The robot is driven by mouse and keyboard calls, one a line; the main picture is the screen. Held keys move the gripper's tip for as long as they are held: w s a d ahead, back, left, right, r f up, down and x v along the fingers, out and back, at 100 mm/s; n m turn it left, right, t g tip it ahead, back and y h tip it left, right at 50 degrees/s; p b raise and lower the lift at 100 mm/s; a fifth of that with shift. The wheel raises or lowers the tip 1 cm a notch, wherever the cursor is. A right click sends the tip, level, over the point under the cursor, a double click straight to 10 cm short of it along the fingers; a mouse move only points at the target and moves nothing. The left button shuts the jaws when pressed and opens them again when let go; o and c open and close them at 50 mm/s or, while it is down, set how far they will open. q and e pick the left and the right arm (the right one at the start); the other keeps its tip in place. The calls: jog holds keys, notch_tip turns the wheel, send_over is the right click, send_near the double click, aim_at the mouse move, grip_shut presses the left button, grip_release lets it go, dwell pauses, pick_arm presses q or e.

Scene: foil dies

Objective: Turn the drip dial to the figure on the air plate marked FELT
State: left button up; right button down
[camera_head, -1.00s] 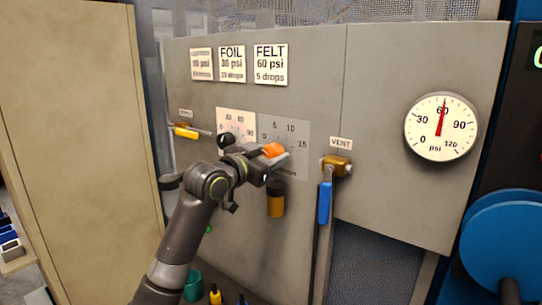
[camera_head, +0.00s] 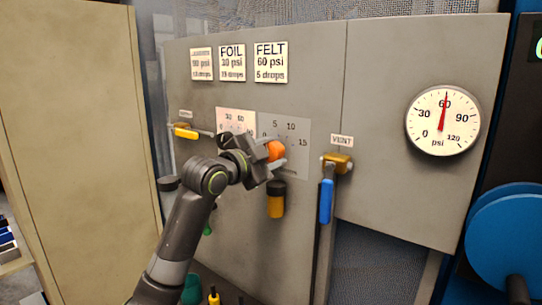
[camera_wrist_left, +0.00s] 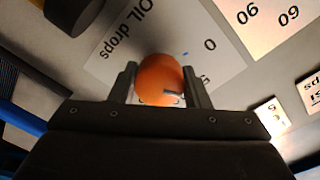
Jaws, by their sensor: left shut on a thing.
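The drip dial (camera_head: 276,151) is an orange knob on a grey scale plate (camera_head: 299,133) marked 0, 5, 10, 15. My left gripper (camera_head: 273,153) is shut on it, one finger on each side. In the left wrist view the dial (camera_wrist_left: 158,79) sits between the fingers (camera_wrist_left: 160,85), and the plate there reads "OIL drops". A small pale mark shows on the knob; I cannot tell which figure it points to. The FELT plate (camera_head: 271,62) reads 60 psi, 5 drops. My right gripper is not in view.
The FOIL plate (camera_head: 232,64) and another plate hang left of FELT. A white pressure scale (camera_head: 233,121) adjoins the dial's plate. The vent valve (camera_head: 336,163) with its blue handle stands close right. The round gauge (camera_head: 443,121) points near 60. A yellow-handled valve (camera_head: 186,132) is left.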

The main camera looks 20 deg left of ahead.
pick_arm(q)
jog(key=shift+m, duration=0.3)
jog(key=o, duration=1)
jog(key=b+v, duration=0.5)
jog(key=v, duration=1.2)
jog(key=shift+s, duration=0.2)
